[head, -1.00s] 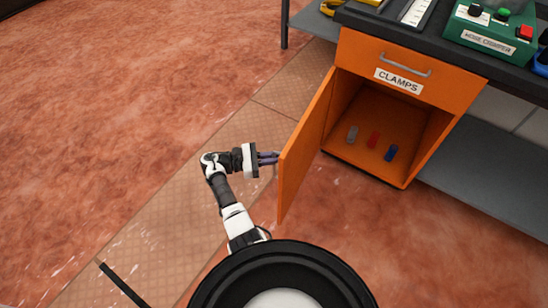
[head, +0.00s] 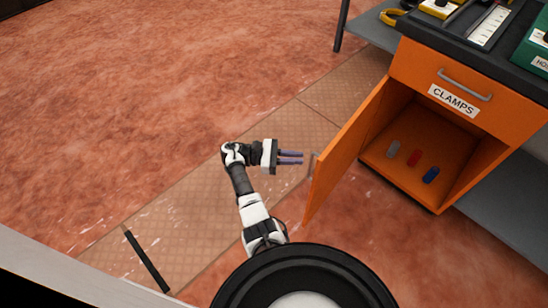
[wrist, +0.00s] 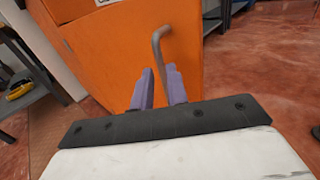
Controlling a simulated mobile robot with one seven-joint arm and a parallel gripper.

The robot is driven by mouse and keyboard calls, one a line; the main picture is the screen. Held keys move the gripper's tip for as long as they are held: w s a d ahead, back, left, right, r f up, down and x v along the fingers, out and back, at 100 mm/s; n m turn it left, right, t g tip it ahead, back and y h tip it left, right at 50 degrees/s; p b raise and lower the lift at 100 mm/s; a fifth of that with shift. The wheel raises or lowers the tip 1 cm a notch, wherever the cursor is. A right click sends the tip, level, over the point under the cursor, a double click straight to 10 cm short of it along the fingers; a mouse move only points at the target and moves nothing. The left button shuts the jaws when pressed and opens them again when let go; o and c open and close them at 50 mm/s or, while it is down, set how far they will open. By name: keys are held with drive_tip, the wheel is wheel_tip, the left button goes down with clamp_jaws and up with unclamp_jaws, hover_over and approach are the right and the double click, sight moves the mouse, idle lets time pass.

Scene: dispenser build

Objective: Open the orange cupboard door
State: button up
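The orange cupboard door (head: 345,150) stands swung wide open on its left hinge in the head view, with the orange cupboard (head: 470,168) open behind it. The door's grey bar handle (head: 313,165) is on its outer face; in the wrist view the handle (wrist: 158,50) rises just beyond my fingers. My gripper (head: 302,157) is to the left of the door with its purple fingers pointing at it. In the wrist view my gripper (wrist: 160,88) shows the same gap.
Inside the cupboard stand a grey clamp piece (head: 393,149), a red one (head: 414,158) and a blue one (head: 431,175). Above is a closed drawer labelled CLAMPS (head: 453,99). A black bar (head: 147,261) lies on the floor at lower left.

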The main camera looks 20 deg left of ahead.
drive_tip(key=v, duration=0.8)
drive_tip(key=shift+a, duration=0.25)
drive_tip(key=shift+s+f, duration=0.1)
